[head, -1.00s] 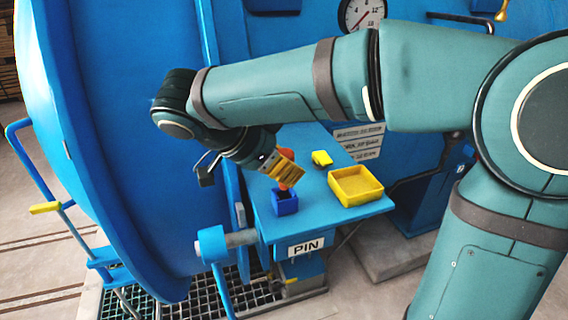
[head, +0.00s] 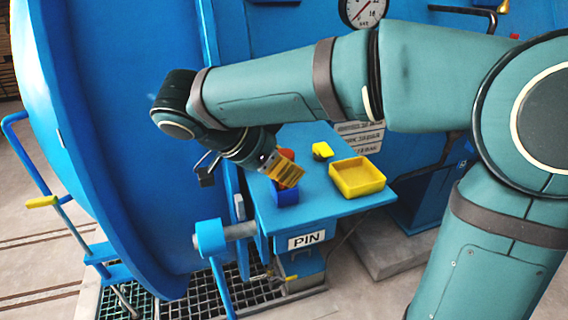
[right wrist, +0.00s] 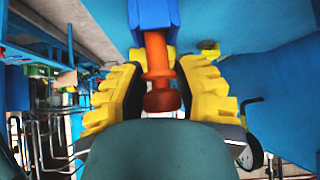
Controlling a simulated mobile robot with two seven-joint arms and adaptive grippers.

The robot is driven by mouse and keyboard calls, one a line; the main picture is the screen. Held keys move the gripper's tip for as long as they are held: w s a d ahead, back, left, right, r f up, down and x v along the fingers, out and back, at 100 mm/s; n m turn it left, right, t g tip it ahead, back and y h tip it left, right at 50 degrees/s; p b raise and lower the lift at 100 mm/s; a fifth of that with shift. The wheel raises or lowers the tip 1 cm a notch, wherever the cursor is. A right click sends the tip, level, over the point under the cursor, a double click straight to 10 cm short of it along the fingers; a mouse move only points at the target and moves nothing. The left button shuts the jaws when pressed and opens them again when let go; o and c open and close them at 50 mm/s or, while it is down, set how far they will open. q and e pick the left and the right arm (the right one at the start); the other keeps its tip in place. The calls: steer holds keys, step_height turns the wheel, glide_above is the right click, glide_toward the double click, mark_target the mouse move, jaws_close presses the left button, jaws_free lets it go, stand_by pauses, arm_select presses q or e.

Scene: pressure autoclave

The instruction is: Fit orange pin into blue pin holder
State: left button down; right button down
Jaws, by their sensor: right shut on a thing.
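The orange pin (head: 287,154) is in my right gripper (head: 288,176), whose yellow ribbed fingers reach down from the upper left. In the right wrist view the pin (right wrist: 157,72) stands between the two fingers (right wrist: 158,92), with its flange and rounded head towards the camera. The blue pin holder (head: 285,196) sits on the blue shelf just below the fingers, which hide its upper part in the head view. In the right wrist view the pin's far end meets the holder (right wrist: 153,14); how deep it goes in is hidden. My left gripper is not in view.
The blue shelf (head: 318,208) bears a yellow tray (head: 357,180) to the right and a small yellow piece (head: 322,150) behind. A "PIN" label (head: 307,239) is on the front. The large blue autoclave door (head: 120,150) stands close on the left.

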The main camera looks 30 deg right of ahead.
steer(key=shift+f+b, duration=1)
steer(key=shift+f, duration=0.1)
steer(key=c, duration=0.6)
jaws_free()
steer(key=shift+v, duration=6)
